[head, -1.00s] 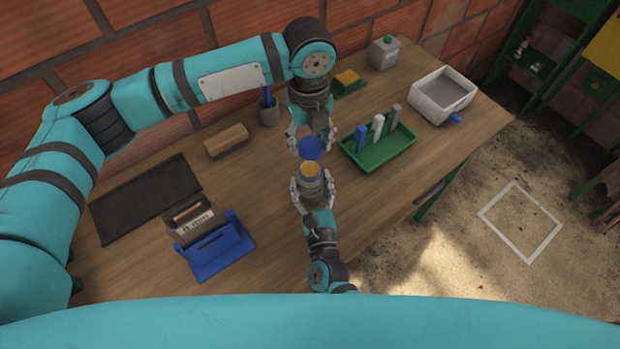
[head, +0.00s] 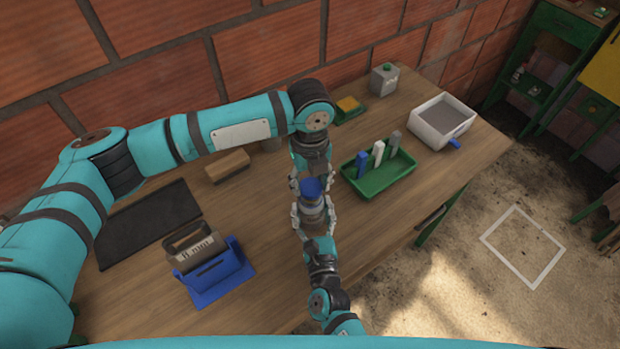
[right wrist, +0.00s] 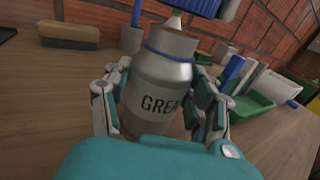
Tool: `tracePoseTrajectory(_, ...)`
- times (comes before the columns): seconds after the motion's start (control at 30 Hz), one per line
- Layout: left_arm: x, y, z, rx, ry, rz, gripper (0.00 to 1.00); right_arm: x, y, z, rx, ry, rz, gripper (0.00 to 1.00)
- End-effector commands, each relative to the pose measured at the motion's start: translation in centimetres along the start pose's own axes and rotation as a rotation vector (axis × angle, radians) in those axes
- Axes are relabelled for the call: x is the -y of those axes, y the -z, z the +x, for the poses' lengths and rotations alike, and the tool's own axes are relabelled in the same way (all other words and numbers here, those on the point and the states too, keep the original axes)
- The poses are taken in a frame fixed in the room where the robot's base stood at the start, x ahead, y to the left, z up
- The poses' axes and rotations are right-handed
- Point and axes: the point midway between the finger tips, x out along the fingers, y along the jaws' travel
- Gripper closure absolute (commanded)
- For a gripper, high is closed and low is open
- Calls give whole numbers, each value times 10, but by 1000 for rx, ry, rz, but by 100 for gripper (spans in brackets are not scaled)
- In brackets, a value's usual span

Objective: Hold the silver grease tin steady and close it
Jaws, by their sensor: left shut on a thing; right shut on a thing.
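The silver grease tin (head: 313,214) stands upright, its dark lettering showing in the right wrist view (right wrist: 160,103). My right gripper (head: 313,218) is shut around its body from the near side; its fingers flank the tin in the right wrist view. My left gripper (head: 310,182) points down from above, shut on the blue lid (head: 311,188). The lid is over the tin's mouth and hides its yellow contents. In the right wrist view, blue at the top edge (right wrist: 200,8) appears just above the tin.
A green tray (head: 385,180) with upright blue, white and grey pieces is close on the right. A blue holder (head: 219,281) and dark mat (head: 140,228) are left.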

Motion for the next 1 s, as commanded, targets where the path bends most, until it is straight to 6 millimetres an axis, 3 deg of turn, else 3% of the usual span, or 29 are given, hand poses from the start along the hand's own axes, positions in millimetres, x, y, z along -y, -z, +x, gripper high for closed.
tracePoseTrajectory(0.27,0,1,15,-1,0,0,66,0,0,0,1,0,0,99)
tracePoseTrajectory(1.0,0,0,19,-1,-1,-1,66,0,0,0,1,0,0,99)
